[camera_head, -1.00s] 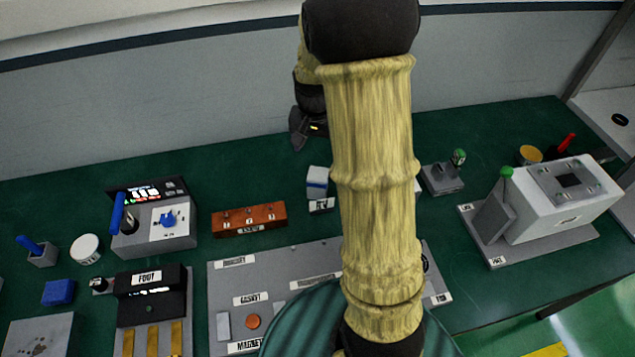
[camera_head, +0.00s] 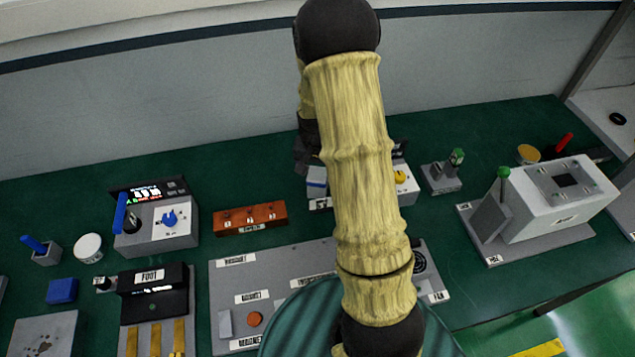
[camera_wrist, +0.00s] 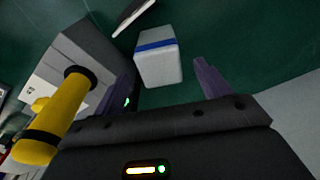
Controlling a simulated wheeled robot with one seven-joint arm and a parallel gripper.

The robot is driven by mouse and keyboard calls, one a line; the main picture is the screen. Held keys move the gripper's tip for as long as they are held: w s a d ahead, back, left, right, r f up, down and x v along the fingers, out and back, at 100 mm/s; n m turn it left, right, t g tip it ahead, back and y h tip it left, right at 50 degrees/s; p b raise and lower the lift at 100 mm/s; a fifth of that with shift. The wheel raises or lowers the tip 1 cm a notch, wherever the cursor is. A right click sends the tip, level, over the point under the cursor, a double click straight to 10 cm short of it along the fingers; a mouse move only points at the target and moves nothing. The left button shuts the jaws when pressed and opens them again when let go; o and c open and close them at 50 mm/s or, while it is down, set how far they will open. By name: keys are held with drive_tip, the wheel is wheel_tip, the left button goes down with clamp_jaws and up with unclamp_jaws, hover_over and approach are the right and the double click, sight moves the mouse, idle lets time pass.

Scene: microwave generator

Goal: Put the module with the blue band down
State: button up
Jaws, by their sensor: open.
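The module with the blue band (camera_head: 316,180) is a pale box at the middle of the green bench, behind a small white label. In the wrist view the module (camera_wrist: 159,66) lies ahead of my gripper (camera_wrist: 166,70), in the gap between the two fingers. The fingers are apart, with green bench visible between the right finger and the module. I cannot tell whether the left finger touches it. In the head view my gripper (camera_head: 306,157) is just behind the module, and my arm hides part of it.
A grey unit with a yellow knob (camera_head: 400,177) stands right of the module; its yellow handle (camera_wrist: 50,122) is close left of my gripper. A grey labelled board (camera_head: 285,262) lies in front.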

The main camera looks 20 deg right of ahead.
sight(317, 173)
drive_tip(key=shift+w+d+f+p, duration=0.15)
drive_tip(key=shift+f+p, duration=0.3)
drive_tip(key=shift+f, duration=0.85)
drive_tip(key=shift+w+d+f+p, duration=0.15)
drive_tip(key=shift+f+p, duration=0.25)
drive_tip(key=shift+f, duration=0.85)
drive_tip(key=shift+a, duration=0.1)
drive_tip(key=c, duration=1.3)
drive_tip(key=shift+r, duration=0.1)
wheel_tip(317, 173, up, 10)
drive_tip(key=shift+f+b, duration=0.1)
drive_tip(key=shift+b, duration=0.85)
